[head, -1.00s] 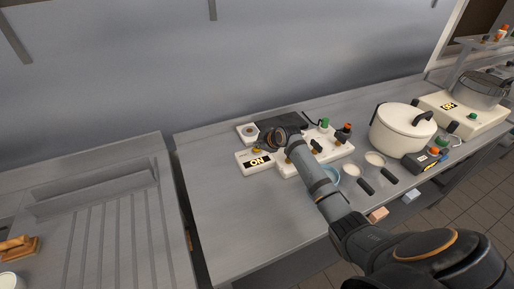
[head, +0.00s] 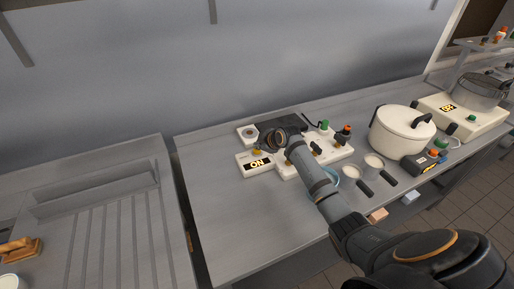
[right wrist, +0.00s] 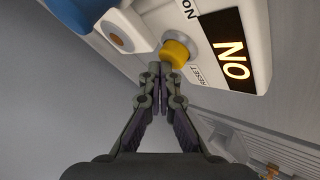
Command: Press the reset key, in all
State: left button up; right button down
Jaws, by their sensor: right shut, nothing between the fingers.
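The reset key is a yellow round button (right wrist: 177,53) with the word RESET beside it, on a white control unit (right wrist: 212,20) with a lit ON display (right wrist: 232,45). In the head view the display (head: 258,164) shows at the unit's left end, with the yellow button (head: 257,151) just above it. My right gripper (right wrist: 160,68) is shut and empty. Its fingertips are right at the button's lower left edge in the wrist view; I cannot tell whether they touch. In the head view my right arm hides part of the unit. My left gripper is not in view.
A dark slab (head: 283,124) lies behind my gripper. The counter's left part (head: 215,200) is clear. A blue part (right wrist: 70,14) shows in the wrist view.

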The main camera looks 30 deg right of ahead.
jog(key=shift+r+p, duration=0.35)
jog(key=shift+r, duration=0.35)
notch_tip(320, 180, up, 5)
jog(key=p, duration=0.4)
jog(key=shift+r+p, duration=0.1)
jog(key=shift+p, duration=0.25)
